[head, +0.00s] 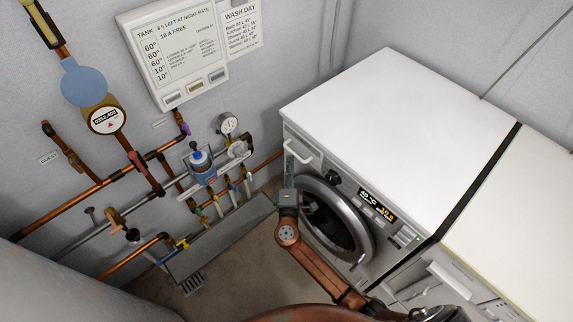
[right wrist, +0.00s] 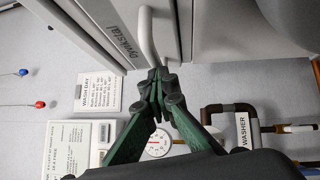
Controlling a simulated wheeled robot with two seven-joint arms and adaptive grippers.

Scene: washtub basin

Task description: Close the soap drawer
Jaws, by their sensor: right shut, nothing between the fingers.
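The soap drawer front (head: 305,146) with its pale bar handle (head: 291,150) is at the upper left of the white washing machine's front. The handle (right wrist: 149,38) also shows in the right wrist view, at the top centre, beside a lettered panel. I cannot tell how far the drawer stands out. My right gripper (head: 289,164) is shut and empty, just below the handle in the head view. In the right wrist view its green fingers (right wrist: 160,76) meet close to the handle's lower end; contact cannot be told. My left gripper is not in view.
The washing machine (head: 390,110) has a round door (head: 335,222) below the drawer, behind my right arm. A second white machine (head: 525,225) stands to the right. Pipes, valves and a gauge (head: 228,123) line the left wall. Some floor (head: 240,245) is clear between.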

